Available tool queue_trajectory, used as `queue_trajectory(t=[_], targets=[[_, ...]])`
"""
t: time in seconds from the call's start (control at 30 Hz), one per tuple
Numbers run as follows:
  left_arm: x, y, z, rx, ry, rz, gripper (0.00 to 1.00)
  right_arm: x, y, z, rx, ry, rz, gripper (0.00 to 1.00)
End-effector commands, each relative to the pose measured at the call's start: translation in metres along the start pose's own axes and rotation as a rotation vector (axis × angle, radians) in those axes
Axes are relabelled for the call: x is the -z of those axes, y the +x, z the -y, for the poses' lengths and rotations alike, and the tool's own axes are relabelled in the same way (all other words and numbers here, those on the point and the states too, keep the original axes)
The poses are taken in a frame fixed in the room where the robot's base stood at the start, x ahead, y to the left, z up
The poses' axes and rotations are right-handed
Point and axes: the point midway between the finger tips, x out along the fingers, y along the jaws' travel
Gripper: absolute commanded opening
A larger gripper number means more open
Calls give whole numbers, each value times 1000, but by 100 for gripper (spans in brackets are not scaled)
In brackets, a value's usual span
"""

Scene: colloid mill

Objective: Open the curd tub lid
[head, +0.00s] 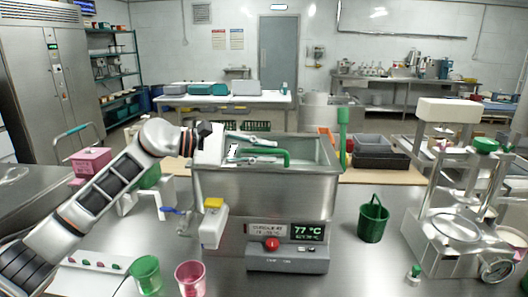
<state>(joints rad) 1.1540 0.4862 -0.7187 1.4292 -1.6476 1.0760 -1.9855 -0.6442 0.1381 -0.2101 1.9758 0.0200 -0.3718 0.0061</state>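A steel tub (218,188) stands at the centre of the metal counter. A green bar-shaped handle (285,156) shows inside its top opening; I cannot tell what it is fixed to. My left arm comes in from the left, and my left gripper (268,150) is over the tub's top. Its two grey fingers look apart, one above and one below the green handle's left part. I cannot tell whether they touch it. I cannot make out a separate lid surface; the gripper hides part of the tub's top. My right gripper is not in view.
A grey control box (288,258) with a red button and a 77 °C display stands before the tub. A yellow-topped container (213,222) is at its front left. A green bucket (373,220) and a steel machine (450,235) stand right. Green (146,274) and pink (190,278) cups stand front left.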

Motion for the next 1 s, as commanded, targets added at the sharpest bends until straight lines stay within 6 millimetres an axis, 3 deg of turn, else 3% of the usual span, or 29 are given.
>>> queue_trajectory(t=[0.07, 0.13, 0.37, 0.57, 1.0], targets=[[0, 0, 0, 0, 0, 0, 17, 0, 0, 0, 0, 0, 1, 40], [0, 0, 0, 0, 0, 0, 1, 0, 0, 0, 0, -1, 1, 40], [0, 0, 0, 1, -2, 0, 0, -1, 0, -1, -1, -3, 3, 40], [-6, -3, -14, 13, -32, -1, 0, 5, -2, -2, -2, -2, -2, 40], [-25, -10, -95, 94, -227, -3, 0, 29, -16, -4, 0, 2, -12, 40]])
